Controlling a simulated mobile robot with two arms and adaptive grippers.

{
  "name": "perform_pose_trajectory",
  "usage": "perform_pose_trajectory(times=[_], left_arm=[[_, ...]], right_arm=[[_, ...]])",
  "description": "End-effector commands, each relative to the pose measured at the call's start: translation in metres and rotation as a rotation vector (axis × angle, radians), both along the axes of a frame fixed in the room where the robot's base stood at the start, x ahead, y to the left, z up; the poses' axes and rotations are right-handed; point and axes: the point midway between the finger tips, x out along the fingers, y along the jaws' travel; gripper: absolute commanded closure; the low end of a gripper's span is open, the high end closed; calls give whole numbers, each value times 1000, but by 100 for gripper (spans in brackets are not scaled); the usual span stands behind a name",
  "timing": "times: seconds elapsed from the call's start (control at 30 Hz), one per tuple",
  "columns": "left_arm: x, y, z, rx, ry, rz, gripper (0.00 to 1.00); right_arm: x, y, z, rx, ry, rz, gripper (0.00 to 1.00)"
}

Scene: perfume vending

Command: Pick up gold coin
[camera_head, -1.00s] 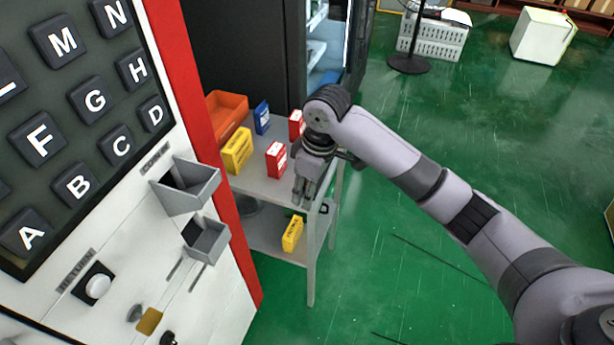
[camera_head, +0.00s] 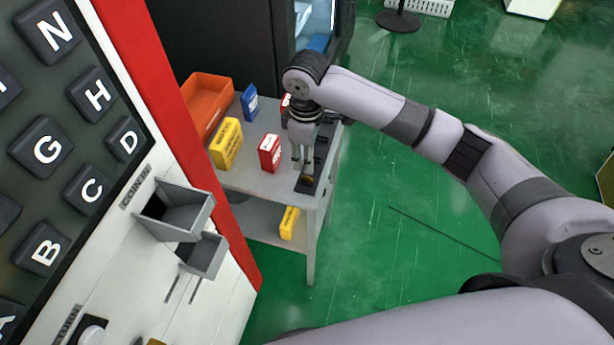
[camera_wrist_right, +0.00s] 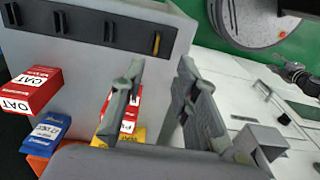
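The gold coin (camera_head: 308,179) sits upright in the near slot of a black holder (camera_head: 322,152) at the right edge of the grey cart's top. In the right wrist view the coin (camera_wrist_right: 156,43) shows as a thin gold edge in the end slot of the dark strip (camera_wrist_right: 62,22); the other slots look empty. My right gripper (camera_head: 301,160) points down just above and beside the coin. In the wrist view its fingers (camera_wrist_right: 158,72) are apart with nothing between them, and the coin lies beyond their tips. My left gripper is out of view.
Red, yellow and blue boxes (camera_head: 227,143) and an orange bin (camera_head: 205,100) stand on the grey cart (camera_head: 250,180). The vending machine with a grey coin-in tray (camera_head: 180,210) is at the left. Green floor lies open on the right.

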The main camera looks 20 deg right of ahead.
Motion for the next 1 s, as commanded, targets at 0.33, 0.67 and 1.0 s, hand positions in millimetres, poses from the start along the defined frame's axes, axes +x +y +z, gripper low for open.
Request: perform_pose_trajectory(times=[0.33, 0.67, 1.0], left_arm=[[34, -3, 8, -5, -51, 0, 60], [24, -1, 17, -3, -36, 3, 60], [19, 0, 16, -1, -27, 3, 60]], right_arm=[[0, -1, -33, 0, 1, 0, 72], [3, -4, -76, 0, 0, 2, 72], [3, -4, -80, 0, -1, 2, 76]])
